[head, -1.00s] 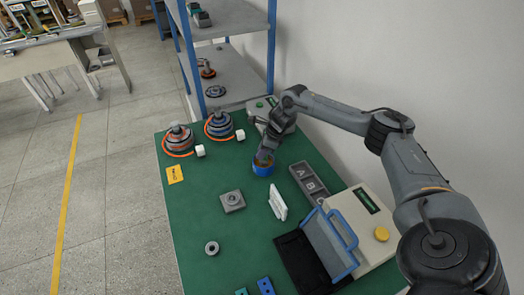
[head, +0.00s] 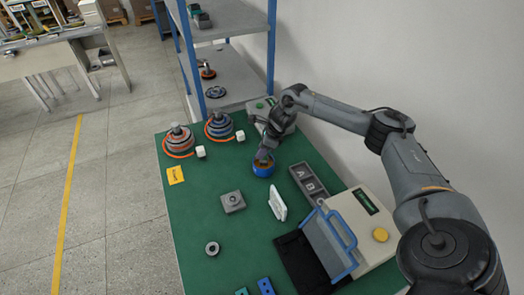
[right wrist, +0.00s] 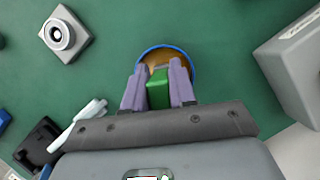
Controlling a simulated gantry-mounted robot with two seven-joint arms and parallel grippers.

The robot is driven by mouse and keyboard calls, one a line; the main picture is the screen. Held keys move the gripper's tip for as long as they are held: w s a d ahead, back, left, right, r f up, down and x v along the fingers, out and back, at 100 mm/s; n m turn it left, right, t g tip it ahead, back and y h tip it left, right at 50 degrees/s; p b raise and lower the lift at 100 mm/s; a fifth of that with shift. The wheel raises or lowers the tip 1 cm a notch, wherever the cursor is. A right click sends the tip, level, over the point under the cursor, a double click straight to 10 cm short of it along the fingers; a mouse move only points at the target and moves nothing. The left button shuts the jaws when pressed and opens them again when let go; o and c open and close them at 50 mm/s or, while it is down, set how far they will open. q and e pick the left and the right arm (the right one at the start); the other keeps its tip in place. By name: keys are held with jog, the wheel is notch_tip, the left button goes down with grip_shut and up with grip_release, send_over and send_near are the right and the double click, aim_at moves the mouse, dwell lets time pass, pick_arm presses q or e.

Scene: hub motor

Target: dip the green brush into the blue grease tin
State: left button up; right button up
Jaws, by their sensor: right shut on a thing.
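In the right wrist view the tin's blue rim (right wrist: 166,47) shows around yellowish grease (right wrist: 156,57). My right gripper (head: 265,157) is directly over the tin. In the right wrist view its two fingers are shut on the green brush (right wrist: 158,88). The brush points toward the inside of the tin. Its bristle end is hidden, so I cannot tell how deep it is. My left gripper is not in view.
Two motors (head: 178,140) with orange cables stand at the back left.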

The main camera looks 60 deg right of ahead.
jog(key=shift+r+p, duration=2.35)
jog(key=shift+r, duration=0.9)
jog(key=shift+r+p, duration=0.4)
jog(key=shift+r, duration=0.15)
jog(key=shift+a+f, duration=0.1)
